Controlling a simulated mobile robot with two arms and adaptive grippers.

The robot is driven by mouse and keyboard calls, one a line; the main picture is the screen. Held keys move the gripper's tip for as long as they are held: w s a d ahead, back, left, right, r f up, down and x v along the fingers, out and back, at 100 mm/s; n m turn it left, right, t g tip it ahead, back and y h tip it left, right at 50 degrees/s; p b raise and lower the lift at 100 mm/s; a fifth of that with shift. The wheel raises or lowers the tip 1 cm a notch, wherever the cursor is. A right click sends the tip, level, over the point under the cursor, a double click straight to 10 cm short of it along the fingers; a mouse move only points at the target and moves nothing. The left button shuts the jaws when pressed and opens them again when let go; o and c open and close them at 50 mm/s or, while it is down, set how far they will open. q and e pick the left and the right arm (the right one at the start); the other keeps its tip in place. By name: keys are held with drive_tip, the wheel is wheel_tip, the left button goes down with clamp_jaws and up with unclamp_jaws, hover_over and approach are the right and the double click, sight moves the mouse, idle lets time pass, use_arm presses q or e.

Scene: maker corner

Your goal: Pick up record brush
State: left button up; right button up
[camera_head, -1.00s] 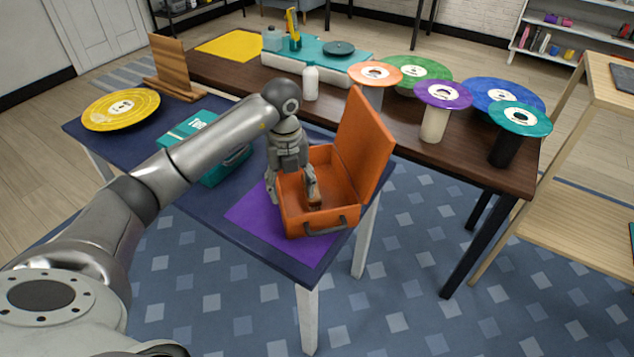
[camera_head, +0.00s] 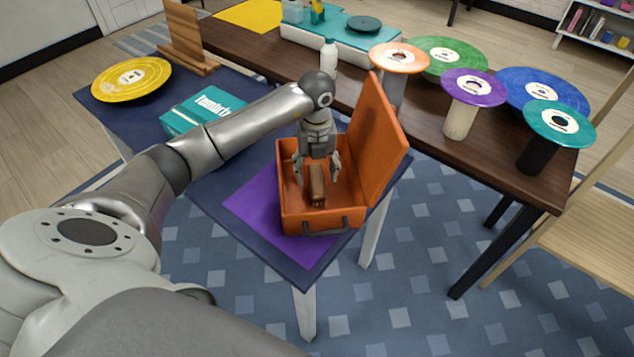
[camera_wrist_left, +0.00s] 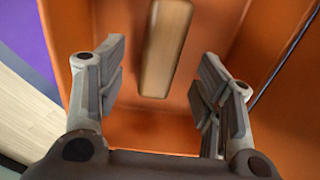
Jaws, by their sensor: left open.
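The record brush, a brown wooden block (camera_head: 317,186), lies inside the open orange case on the near table. The left wrist view shows the brush (camera_wrist_left: 165,50) as a light wooden bar beyond my fingertips, on the case floor. My left gripper (camera_head: 317,172) is over the case with its fingers spread, just behind the brush in the head view. In the left wrist view the gripper (camera_wrist_left: 160,88) is open and empty, the brush lying between and ahead of the fingers. My right gripper is not in view.
The orange case (camera_head: 290,215) stands on a purple mat (camera_head: 255,215), its lid (camera_head: 378,145) raised on the right. A teal box (camera_head: 190,118) and a yellow record (camera_head: 131,80) are to the left. The dark table behind holds records on stands and a white bottle (camera_head: 329,62).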

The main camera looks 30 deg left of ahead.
sight(317, 178)
use_arm(q)
wheel_tip(317, 178, down, 5)
drive_tip(key=shift+w+r, duration=0.1)
drive_tip(key=shift+w, duration=0.05)
drive_tip(key=c, duration=1.1)
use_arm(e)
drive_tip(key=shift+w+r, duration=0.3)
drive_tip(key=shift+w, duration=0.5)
